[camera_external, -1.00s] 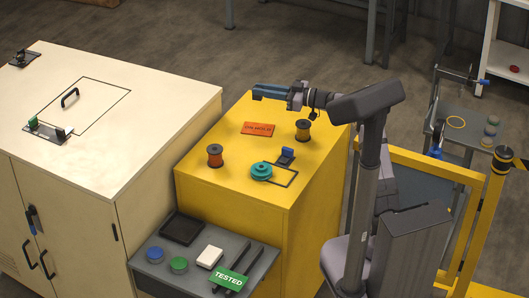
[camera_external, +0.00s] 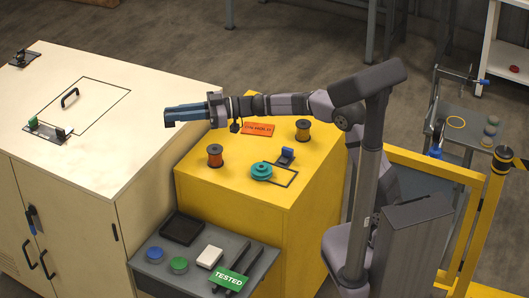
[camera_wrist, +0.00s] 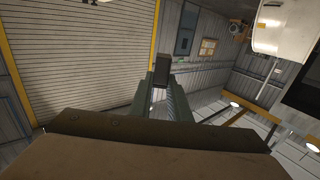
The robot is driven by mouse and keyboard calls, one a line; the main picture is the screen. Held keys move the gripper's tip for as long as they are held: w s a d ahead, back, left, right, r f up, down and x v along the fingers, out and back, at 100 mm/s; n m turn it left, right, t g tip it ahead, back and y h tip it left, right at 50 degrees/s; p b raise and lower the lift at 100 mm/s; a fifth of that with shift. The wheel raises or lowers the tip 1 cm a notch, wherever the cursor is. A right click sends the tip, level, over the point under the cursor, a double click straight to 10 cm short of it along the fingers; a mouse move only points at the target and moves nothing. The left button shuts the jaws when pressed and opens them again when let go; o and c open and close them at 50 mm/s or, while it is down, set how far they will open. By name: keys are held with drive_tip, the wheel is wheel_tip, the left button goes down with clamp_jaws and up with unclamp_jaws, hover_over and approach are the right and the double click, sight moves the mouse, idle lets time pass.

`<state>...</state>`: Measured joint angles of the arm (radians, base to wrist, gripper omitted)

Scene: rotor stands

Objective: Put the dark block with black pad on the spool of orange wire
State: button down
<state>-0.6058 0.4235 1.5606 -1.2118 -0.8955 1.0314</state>
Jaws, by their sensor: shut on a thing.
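My gripper (camera_external: 178,115) is stretched out level to the left, high above the gap between the cream cabinet and the yellow cabinet. In the wrist view my gripper (camera_wrist: 161,90) is shut on a dark block (camera_wrist: 161,68) at its fingertips. The block's dark end also shows at the jaw tip in the external view (camera_external: 168,118). The black pad cannot be told apart. The spool of orange wire (camera_external: 215,156) stands upright on the left part of the yellow cabinet top, below and to the right of my gripper. Nothing rests on it.
The yellow cabinet (camera_external: 215,185) also holds an orange sign (camera_external: 258,129), a yellow-wire spool (camera_external: 303,131), a teal round part (camera_external: 261,171) and a blue stand (camera_external: 285,157). A grey side table (camera_external: 205,283) carries a black tray, discs and a white block.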

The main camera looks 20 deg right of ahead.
drive_tip(key=s+a+r, duration=0.1)
drive_tip(key=m+t+h, duration=1.1)
drive_tip(key=m+t, duration=0.1)
drive_tip(key=t, duration=0.2)
hover_over(219, 151)
wheel_tip(219, 151, down, 12)
drive_tip(key=shift+a+f+p, duration=0.15)
drive_tip(key=shift+f+p, duration=0.5)
drive_tip(key=shift+f, duration=4.4)
drive_tip(key=shift+f, duration=0.2)
drive_tip(key=c, duration=2)
unclamp_jaws()
drive_tip(key=o, duration=0.3)
drive_tip(key=shift+o, duration=0.2)
